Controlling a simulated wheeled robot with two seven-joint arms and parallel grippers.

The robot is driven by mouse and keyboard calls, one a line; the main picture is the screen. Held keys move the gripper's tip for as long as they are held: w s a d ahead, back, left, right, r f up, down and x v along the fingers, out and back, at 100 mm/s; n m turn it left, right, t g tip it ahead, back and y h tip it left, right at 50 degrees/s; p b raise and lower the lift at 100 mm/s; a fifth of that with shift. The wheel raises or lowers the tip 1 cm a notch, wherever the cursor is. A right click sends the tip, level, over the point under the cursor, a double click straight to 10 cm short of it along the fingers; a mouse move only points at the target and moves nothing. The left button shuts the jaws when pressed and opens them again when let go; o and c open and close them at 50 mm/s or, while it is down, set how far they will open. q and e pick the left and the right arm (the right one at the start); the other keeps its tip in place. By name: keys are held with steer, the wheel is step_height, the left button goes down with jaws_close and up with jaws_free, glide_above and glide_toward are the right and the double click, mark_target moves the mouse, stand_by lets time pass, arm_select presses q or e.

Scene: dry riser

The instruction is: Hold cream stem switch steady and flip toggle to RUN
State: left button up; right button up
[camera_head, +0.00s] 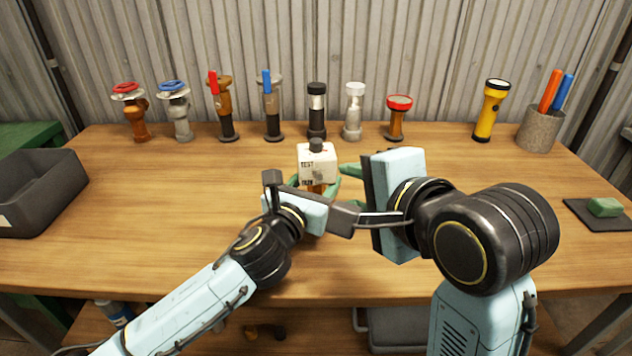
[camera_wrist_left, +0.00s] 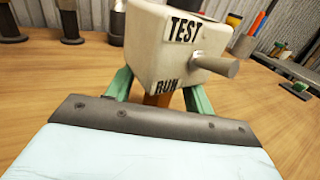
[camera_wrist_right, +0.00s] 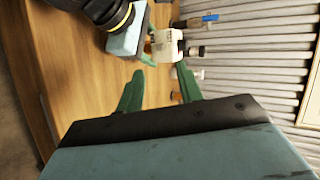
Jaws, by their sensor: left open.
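The cream stem switch (camera_head: 317,163) stands upright near the middle of the table, a cream box on an orange-brown stem, with a dark knob on top. In the left wrist view its front shows TEST above, RUN below, and a grey toggle lever (camera_wrist_left: 215,65) sticking out to the right. My left gripper (camera_wrist_left: 158,95) is open, one green finger on each side of the stem just under the box; contact cannot be told. My right gripper (camera_wrist_right: 160,88) is open and empty, to the right of the switch, its fingers pointing towards it. The switch's base is hidden behind my left gripper.
Several valves and torches line the back, including a red-topped one (camera_head: 399,103) and a yellow torch (camera_head: 490,110). A pen cup (camera_head: 538,130) is at back right, a dark bin (camera_head: 38,190) at left, a green block (camera_head: 604,206) at right. The table's left middle is clear.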

arm_select(q)
jaws_close()
arm_select(e)
steer(key=shift+w, duration=0.2)
steer(key=c, duration=0.5)
steer(key=shift+w+d+f+n+g, duration=0.1)
steer(key=shift+w+n+g, duration=0.25)
steer(key=shift+n, duration=0.15)
steer(key=shift+c, duration=1.4)
steer(key=w+d+n+g, duration=0.1)
steer(key=w+d+r+n+g+y, duration=0.1)
steer(key=w+n, duration=0.1)
steer(key=shift+d, duration=0.2)
jaws_close()
steer(key=w+d+r+n+g+y, duration=0.1)
steer(key=d+r+n+g, duration=0.1)
steer(key=d+r+n, duration=0.1)
steer(key=shift+d+r+n+g+y, duration=0.35)
steer(key=shift+d+r, duration=0.45)
steer(key=shift+d, duration=0.3)
